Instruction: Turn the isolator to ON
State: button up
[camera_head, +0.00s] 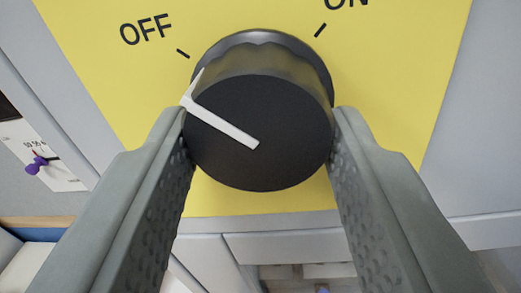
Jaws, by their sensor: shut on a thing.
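The isolator is a black round knob (262,135) with a white pointer line, on a yellow plate (120,85). The white pointer (225,125) points up and left, toward the OFF side. The OFF label (146,29) with its tick is at the upper left. The ON label (346,3) is at the top right, partly cut off, with its tick below it. My gripper (262,140) is shut on the knob, one grey finger at its left side and one at its right.
The yellow plate sits on a pale grey panel (490,130). Below the plate are grey panel edges and a partly seen shelf-like opening.

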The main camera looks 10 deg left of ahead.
jog(key=m, duration=0.4)
jog(key=shift+a, duration=0.1)
jog(key=m, duration=0.4)
jog(key=shift+a+m, duration=0.1)
jog(key=shift+m, duration=0.2)
jog(key=m, duration=0.4)
jog(key=shift+a+r+m+t+h, duration=0.1)
jog(key=shift+m+t+h, duration=0.2)
jog(key=shift+m, duration=2.5)
jog(key=o, duration=1)
jog(key=shift+r, duration=0.1)
jog(key=shift+s, duration=0.1)
